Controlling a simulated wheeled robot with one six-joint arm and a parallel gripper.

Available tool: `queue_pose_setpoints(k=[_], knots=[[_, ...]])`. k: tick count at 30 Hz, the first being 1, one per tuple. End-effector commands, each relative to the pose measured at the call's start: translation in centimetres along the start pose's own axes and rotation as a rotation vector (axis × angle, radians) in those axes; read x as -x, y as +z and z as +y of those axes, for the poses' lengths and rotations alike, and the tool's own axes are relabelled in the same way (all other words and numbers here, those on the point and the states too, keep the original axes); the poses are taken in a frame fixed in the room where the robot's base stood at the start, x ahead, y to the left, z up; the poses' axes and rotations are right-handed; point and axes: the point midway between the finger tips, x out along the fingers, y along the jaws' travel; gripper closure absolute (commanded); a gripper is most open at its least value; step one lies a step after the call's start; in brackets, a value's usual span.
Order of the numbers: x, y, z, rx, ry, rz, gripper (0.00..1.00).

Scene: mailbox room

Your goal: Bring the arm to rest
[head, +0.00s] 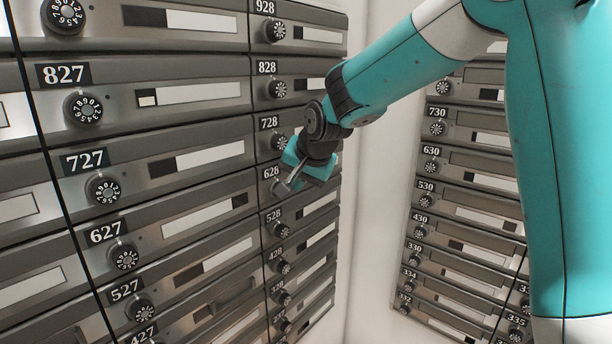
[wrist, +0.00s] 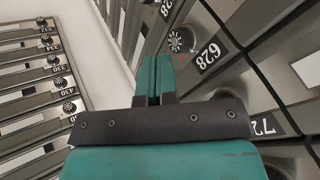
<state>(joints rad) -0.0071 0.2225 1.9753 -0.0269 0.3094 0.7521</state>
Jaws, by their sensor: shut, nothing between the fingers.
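My gripper (head: 284,187) is shut and empty. In the head view it is in front of the right column of mailboxes, by the box marked 628 (head: 271,172), with my teal arm reaching in from the upper right. In the wrist view the closed fingers of my gripper (wrist: 153,80) point up the picture. The dial of box 628 (wrist: 180,40) is just right of the fingertips there. I cannot tell whether the fingers touch the box front.
A wall of grey mailboxes (head: 185,185) with number plates and dials fills the left. A second bank (head: 470,190) stands at the right, partly behind my arm. A pale bare wall (head: 375,190) lies between them.

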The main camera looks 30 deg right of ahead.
Motion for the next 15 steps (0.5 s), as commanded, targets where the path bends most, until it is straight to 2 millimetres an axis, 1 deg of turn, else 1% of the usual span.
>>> queue_pose_setpoints(k=[1,3,6,10,15], knots=[[1.0,0.0,0.1,-0.004,-0.001,0.008,1.0],[2.3,0.1,0.0,-0.007,0.001,0.008,1.0],[3.7,0.2,-0.2,-0.007,0.004,0.006,1.0],[4.7,0.4,-0.4,-0.007,0.006,0.003,1.0],[5.0,0.6,-0.5,-0.002,0.006,-0.001,1.0]])
